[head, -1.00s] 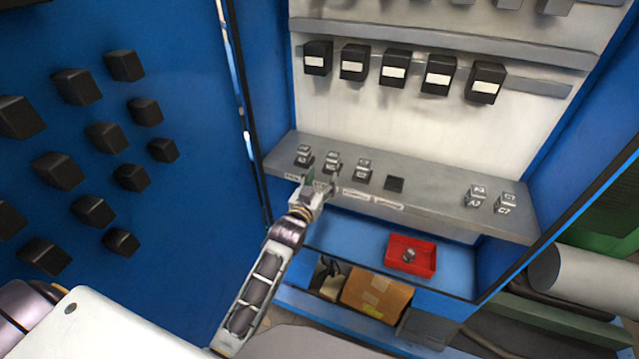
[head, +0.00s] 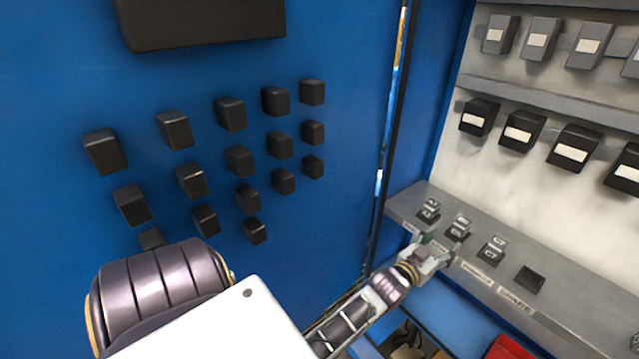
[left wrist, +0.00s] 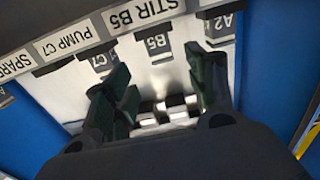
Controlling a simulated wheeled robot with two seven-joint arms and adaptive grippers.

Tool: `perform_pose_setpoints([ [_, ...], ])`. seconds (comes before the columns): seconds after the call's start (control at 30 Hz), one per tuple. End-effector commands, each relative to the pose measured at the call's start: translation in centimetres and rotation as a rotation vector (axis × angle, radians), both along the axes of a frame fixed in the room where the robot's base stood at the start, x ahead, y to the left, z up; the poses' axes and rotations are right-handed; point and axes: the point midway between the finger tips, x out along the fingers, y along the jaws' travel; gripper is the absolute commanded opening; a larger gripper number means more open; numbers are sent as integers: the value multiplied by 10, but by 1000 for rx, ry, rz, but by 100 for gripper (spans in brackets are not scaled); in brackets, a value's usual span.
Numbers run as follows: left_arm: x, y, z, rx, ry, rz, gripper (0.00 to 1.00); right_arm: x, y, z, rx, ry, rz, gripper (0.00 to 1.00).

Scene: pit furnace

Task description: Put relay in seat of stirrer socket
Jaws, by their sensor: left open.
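My left gripper (head: 438,246) is open and empty at the front edge of the grey shelf, close in front of the second relay from the left. In the left wrist view its two dark green fingers (left wrist: 162,85) stand apart, below a relay marked B5 (left wrist: 155,43). The label STIR B5 (left wrist: 145,16) is just above that relay. In the head view, this stirrer relay (head: 459,226) sits in its position between a left relay (head: 431,210) and a C7 relay (head: 493,248). My right gripper is not in view.
A low black empty socket (head: 529,278) is right of the C7 relay, behind the SPARE label (head: 516,299). Black boxes (head: 522,131) hang on the rail above. A blue wall (head: 340,200) with black blocks stands left. A red tray (head: 510,348) shows below the shelf.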

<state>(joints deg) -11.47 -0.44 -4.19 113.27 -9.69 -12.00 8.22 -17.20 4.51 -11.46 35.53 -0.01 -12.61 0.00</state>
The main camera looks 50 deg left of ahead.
Motion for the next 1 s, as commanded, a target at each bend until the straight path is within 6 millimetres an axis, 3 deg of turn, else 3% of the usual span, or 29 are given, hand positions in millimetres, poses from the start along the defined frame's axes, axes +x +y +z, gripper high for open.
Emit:
perform_pose_setpoints([
  [0.17, 0, -1, -12, 2, 19, -3, 56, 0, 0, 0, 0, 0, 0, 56],
  [0.27, 0, -3, -34, 5, 55, -8, 56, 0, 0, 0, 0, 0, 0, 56],
  [0.37, -2, -7, -70, 11, 113, -15, 56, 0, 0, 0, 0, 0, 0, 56],
  [0.67, -33, -17, -221, 37, 362, -47, 56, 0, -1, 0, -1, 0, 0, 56],
  [0.87, -76, -20, -321, 58, 535, -67, 56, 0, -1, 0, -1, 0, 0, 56],
  [1.0, -117, -18, -386, 74, 656, -79, 56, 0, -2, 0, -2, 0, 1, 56],
])
